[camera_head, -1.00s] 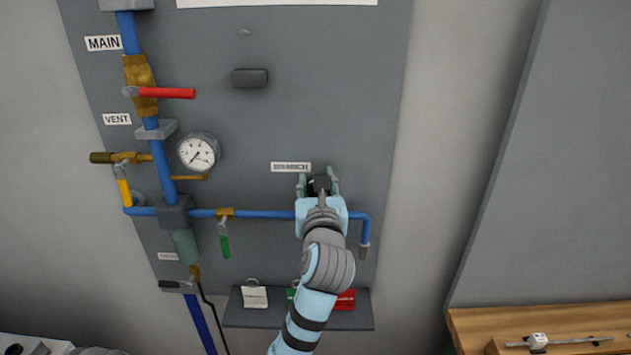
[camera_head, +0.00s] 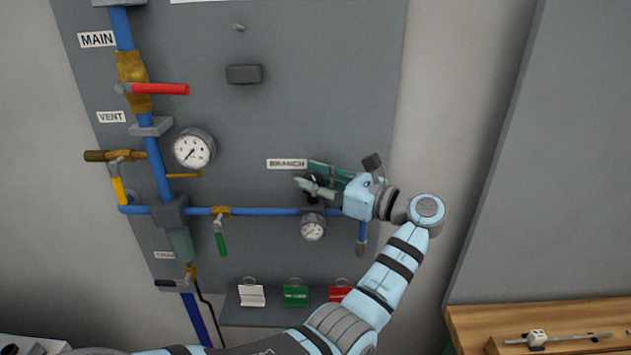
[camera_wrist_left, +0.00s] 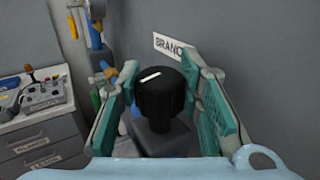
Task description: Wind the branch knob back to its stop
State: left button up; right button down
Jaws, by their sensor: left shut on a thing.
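The branch knob (camera_wrist_left: 165,100) is black and ribbed with a white pointer line on its face. In the left wrist view it sits between the green finger pads, with its line slanting up to the right. In the head view the knob (camera_head: 314,188) is mostly hidden by the fingers, just under the BRANCH label (camera_head: 287,164). My right gripper is not in view.
A small gauge (camera_head: 313,228) sits just below the knob on the blue branch pipe (camera_head: 268,213). A green-handled valve (camera_head: 221,238) and a larger gauge (camera_head: 193,148) are to the left.

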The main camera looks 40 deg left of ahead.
aim_at(311, 175)
pick_arm(q)
jog(key=shift+f+n+g+h+b, duration=0.2)
jog(key=shift+n+g+h+b, duration=0.4)
jog(key=shift+n+g, duration=0.95)
jog(key=shift+m+g, duration=0.25)
jog(key=shift+g, duration=0.4)
jog(key=o, duration=1.2)
jog(key=shift+s+a, duration=0.1)
jog(key=shift+a, duration=0.15)
jog(key=shift+r, duration=0.1)
notch_tip(311, 175, up, 10)
jog(key=shift+f, duration=0.1)
